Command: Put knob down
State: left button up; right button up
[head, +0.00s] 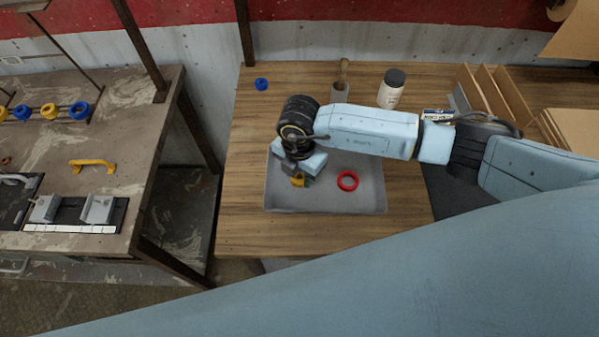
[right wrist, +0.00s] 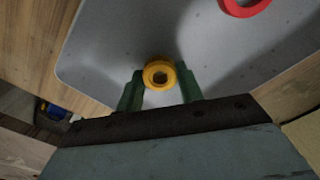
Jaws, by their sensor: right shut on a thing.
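The yellow knob (head: 297,181) is ring-shaped, with a dark hole in its middle. My right gripper (head: 300,173) is shut on it, over the left part of a grey tray (head: 340,205). In the right wrist view the knob (right wrist: 159,73) sits between the two green fingertips (right wrist: 160,88), with the tray's floor behind it. I cannot tell whether the knob touches the tray floor. A red ring (head: 348,181) lies in the tray to the right of the knob, and it also shows at the top of the right wrist view (right wrist: 243,4). My left gripper is not in view.
A blue ring (head: 262,84), a holder with a wooden handle (head: 340,92) and a white bottle (head: 390,92) stand behind the tray. Wooden dividers (head: 495,95) are at the right. The left bench (head: 110,120) holds a rod with yellow and blue rings.

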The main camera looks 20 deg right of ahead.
aim_at(299, 176)
jog(key=shift+f, duration=0.2)
jog(key=shift+f, duration=0.1)
jog(key=o, duration=1.1)
jog(key=shift+c, duration=0.2)
notch_tip(299, 176, up, 12)
